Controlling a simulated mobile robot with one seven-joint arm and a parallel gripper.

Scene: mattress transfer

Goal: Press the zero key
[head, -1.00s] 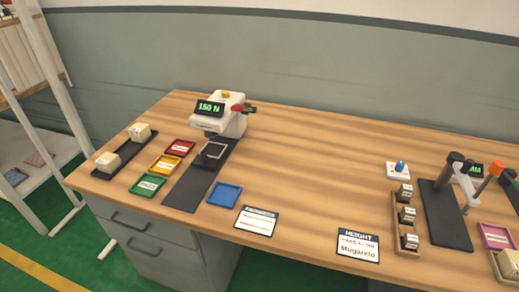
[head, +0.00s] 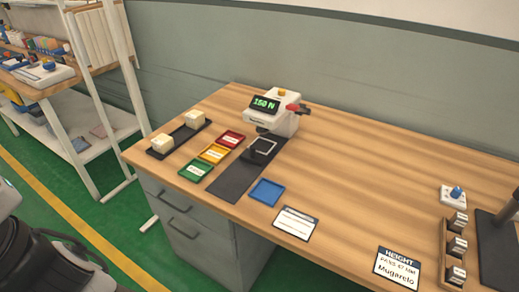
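A white tester (head: 271,119) stands at the back of the wooden bench, with a dark display (head: 264,104) reading about 150 N in green. An orange-yellow key (head: 281,93) sits on its top and a red-and-black part (head: 298,108) is at its right side. No key label is readable, so I cannot tell which one is the zero key. A small white box with a blue knob (head: 456,193) stands at the right of the bench. My gripper is not in view; dark and grey parts, likely of my arm, show at the lower left.
Red (head: 230,139), yellow (head: 213,153), green (head: 195,169) and blue (head: 266,192) trays lie near the tester. A black tray (head: 180,139) holds two pale blocks. Two cards lie along the front edge. The bench middle is clear. A white shelf rack (head: 103,90) stands left.

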